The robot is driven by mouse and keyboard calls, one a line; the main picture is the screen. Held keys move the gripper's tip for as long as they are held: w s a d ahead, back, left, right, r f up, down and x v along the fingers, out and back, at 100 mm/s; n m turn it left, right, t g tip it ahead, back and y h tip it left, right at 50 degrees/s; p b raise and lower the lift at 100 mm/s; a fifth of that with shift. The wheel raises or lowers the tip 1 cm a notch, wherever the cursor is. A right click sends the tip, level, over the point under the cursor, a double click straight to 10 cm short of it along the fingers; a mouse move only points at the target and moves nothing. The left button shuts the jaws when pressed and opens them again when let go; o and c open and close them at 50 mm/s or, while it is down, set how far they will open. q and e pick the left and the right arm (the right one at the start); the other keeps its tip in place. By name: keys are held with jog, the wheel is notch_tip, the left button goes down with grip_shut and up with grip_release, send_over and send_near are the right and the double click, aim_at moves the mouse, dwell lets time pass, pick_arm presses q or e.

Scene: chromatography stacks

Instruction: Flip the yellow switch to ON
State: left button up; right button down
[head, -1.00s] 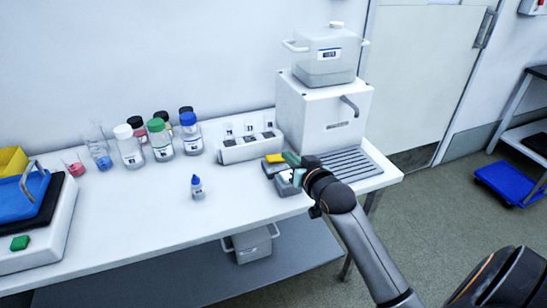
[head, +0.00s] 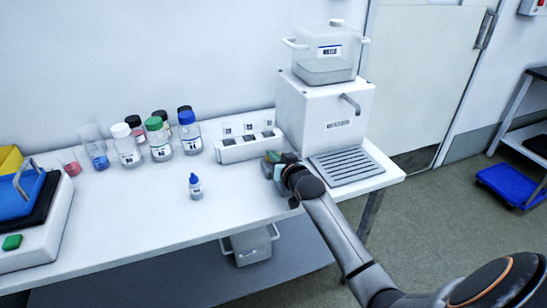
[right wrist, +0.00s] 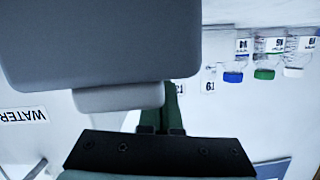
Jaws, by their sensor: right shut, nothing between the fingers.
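My right gripper (head: 272,163) is shut and empty at the front right of the bench, between the white rack and the drip grille. The yellow part seen there earlier is now hidden behind the gripper in the head view. In the right wrist view, the green fingers (right wrist: 173,105) are together and partly covered by a large grey block (right wrist: 100,40) with a smaller light grey block (right wrist: 118,97) below it in the picture. I cannot tell whether the fingers touch these blocks. No yellow shows on them, and the switch's position cannot be read. My left gripper is not in view.
The white rack (head: 233,150) stands just left of the gripper, and the white dispenser (head: 325,115) with a drip grille (head: 345,165) is to the right. Capped bottles (head: 158,142) stand further left. A small blue-capped bottle (head: 195,186) stands alone with clear bench around it.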

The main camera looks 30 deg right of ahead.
jog(key=shift+a+f+n+p, duration=0.3)
jog(key=shift+f+n+p, duration=0.15)
jog(key=shift+n+p, duration=0.25)
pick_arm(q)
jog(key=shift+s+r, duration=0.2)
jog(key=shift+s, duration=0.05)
pick_arm(e)
jog(key=shift+d, duration=0.1)
jog(key=shift+w+r, duration=0.1)
jog(key=shift+r, duration=0.1)
jog(key=r+p, duration=0.4)
jog(key=shift+w+a+r, duration=0.1)
jog(key=shift+a+r, duration=0.2)
jog(key=shift+a, duration=0.05)
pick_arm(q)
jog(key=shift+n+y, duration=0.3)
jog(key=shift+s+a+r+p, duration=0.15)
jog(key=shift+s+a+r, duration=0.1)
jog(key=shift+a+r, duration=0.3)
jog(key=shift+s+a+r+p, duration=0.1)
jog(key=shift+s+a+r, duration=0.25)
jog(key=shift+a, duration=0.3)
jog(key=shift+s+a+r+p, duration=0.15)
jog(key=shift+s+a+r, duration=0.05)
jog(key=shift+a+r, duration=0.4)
pick_arm(e)
jog(key=f+v, duration=0.1)
jog(key=v, duration=0.9)
jog(key=shift+a, duration=0.4)
